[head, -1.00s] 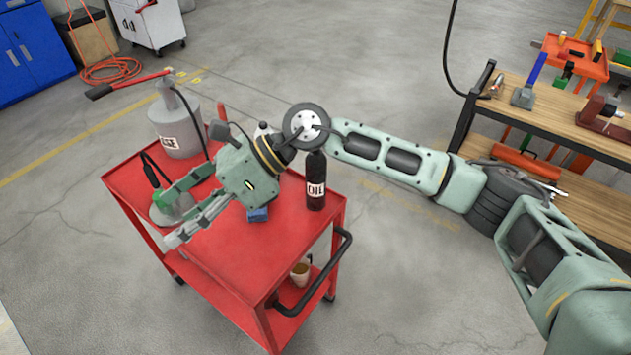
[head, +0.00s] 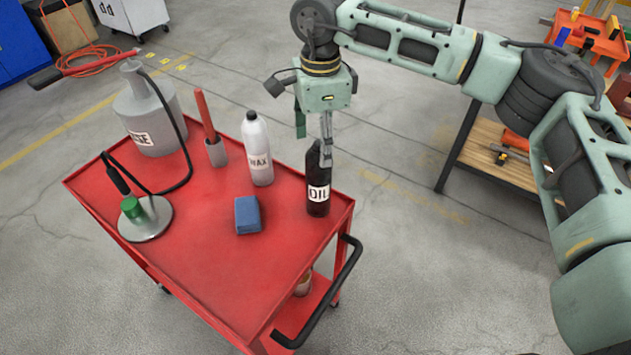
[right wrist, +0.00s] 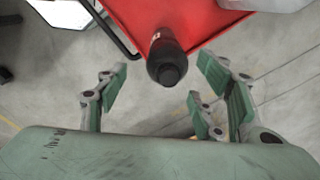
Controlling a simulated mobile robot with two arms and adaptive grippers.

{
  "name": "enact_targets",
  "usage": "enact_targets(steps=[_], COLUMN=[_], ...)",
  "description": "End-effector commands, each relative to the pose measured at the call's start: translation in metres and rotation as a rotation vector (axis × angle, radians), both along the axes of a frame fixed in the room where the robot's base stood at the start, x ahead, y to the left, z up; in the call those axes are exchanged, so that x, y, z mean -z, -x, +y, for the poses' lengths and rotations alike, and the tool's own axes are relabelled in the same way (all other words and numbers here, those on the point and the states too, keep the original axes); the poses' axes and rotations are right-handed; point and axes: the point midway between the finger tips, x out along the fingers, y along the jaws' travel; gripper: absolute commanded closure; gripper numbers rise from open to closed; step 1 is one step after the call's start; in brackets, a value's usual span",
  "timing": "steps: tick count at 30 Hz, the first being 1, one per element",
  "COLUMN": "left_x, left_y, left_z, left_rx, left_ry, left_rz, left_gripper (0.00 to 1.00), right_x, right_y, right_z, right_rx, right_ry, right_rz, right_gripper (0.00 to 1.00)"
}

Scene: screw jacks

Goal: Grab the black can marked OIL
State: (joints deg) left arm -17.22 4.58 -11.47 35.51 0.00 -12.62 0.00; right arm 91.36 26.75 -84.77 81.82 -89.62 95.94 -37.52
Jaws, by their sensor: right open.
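The black can marked OIL (head: 318,195) stands upright at the right corner of the red cart's top (head: 200,265). My right gripper (head: 314,148) points down at the can's upper part, with one finger overlapping the can's neck in the head view. In the right wrist view the can (right wrist: 166,60) shows from above, between the open, green-padded fingers of the right gripper (right wrist: 164,82). The fingers are apart from it on both sides. My left gripper is not in view.
A white WAX bottle (head: 257,150) and a blue block (head: 247,215) stand left of the can. Farther left are a red-handled tool in a grey cup (head: 216,152), a green-topped round base (head: 145,217) and a large grey can (head: 150,115). The cart's front top is clear.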

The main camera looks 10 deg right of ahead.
Motion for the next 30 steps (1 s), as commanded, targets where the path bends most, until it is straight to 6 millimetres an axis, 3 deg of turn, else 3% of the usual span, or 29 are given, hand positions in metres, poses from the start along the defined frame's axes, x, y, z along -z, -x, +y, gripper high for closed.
enact_targets(steps=[3,11,21,30], left_x=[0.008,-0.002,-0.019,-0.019], left_y=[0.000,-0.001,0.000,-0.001], left_z=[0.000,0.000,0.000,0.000], left_rx=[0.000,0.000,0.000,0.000], left_ry=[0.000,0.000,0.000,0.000], left_rz=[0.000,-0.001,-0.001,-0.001], left_gripper=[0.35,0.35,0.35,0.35], right_x=[0.011,0.035,0.080,0.086], right_y=[0.000,0.000,0.001,0.001], right_z=[-0.001,-0.001,-0.002,-0.002], right_rx=[0.001,0.001,0.001,0.000], right_ry=[0.002,0.002,0.000,0.001], right_rz=[0.000,0.002,0.002,0.000], right_gripper=[0.38,0.38,0.38,0.40])
